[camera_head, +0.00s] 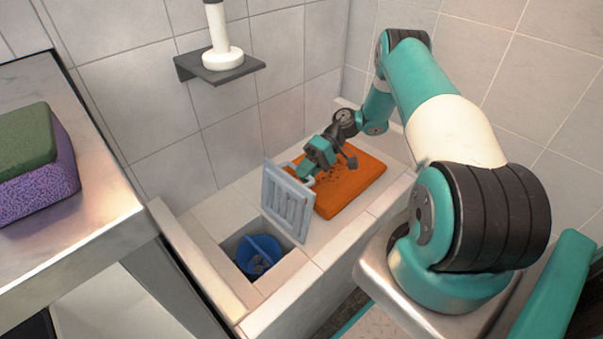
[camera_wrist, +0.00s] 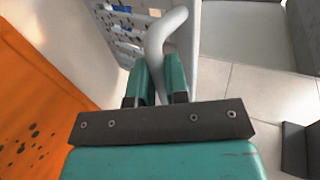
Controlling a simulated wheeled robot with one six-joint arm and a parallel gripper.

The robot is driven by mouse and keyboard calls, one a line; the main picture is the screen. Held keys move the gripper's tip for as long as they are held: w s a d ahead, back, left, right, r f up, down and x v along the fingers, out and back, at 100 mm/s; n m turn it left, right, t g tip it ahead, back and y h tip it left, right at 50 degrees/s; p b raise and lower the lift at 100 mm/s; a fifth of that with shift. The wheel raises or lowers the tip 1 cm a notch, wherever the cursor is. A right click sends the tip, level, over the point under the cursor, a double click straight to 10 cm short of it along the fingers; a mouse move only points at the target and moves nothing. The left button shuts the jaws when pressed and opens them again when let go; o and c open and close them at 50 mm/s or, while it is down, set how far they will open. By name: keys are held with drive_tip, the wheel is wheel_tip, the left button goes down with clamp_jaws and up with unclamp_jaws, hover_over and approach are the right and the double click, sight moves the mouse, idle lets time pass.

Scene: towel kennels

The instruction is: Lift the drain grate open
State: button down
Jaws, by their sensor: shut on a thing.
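The drain grate (camera_head: 287,201) is a light grey slotted panel, tilted up steeply beside the open square drain in the tiled basin. Its pale curved handle (camera_wrist: 160,45) shows in the wrist view between my fingers, with the slotted panel (camera_wrist: 122,30) beyond it. My gripper (camera_head: 308,174) is shut on the handle, on the right side of the raised grate. Below, a blue basket (camera_head: 259,256) with a bar across its top sits in the uncovered drain.
An orange mat (camera_head: 350,183) with dark specks lies in the basin behind my gripper. A small dark shelf (camera_head: 187,68) holds a white object. Tiled walls and a raised curb bound the basin.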

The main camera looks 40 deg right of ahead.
drive_tip(key=shift+a+f, duration=0.15)
drive_tip(key=shift+f, duration=0.25)
drive_tip(key=c, duration=1.1)
unclamp_jaws()
drive_tip(key=shift+r, duration=0.1)
